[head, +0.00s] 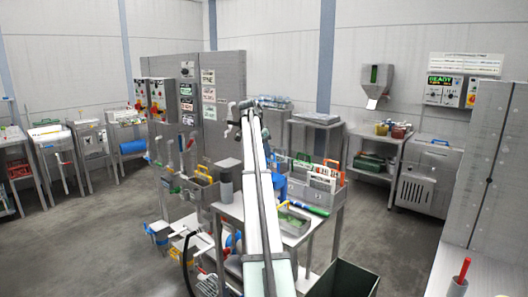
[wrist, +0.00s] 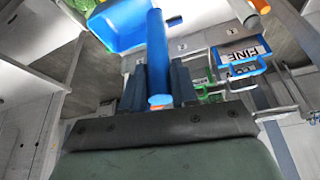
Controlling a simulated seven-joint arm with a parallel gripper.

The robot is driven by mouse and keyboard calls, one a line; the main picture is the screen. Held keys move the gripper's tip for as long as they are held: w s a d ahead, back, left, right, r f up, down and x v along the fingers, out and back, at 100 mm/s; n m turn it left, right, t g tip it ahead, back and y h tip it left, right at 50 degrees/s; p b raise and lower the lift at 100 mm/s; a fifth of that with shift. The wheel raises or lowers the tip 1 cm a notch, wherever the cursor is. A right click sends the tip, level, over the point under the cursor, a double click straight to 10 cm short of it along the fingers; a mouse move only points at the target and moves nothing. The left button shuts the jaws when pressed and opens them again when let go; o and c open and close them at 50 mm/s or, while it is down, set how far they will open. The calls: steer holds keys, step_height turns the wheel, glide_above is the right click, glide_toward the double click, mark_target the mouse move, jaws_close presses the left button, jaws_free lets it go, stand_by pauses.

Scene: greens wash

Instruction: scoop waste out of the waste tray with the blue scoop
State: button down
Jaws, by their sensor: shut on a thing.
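The blue scoop (wrist: 157,50) is in the wrist view, its handle upright between the fingers and its wide blue pan (wrist: 117,25) at the upper left. My gripper (wrist: 160,82) is shut on the handle. In the head view my raised arm crosses the middle of the picture and I cannot make out the gripper. A blue patch just right of the arm may be part of the scoop, but I cannot tell. A shallow tray with green matter (head: 293,219) sits on the steel table right of the arm; I cannot tell whether it is the waste tray.
A labelled rack with an orange handle (head: 325,177) stands behind that tray. A blue-handled frame marked FINE (wrist: 240,58) shows right of the scoop in the wrist view. A dark green bin (head: 343,279) stands on the floor at the front. Grey floor at left is open.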

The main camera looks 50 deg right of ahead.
steer(key=shift+f, duration=7.95)
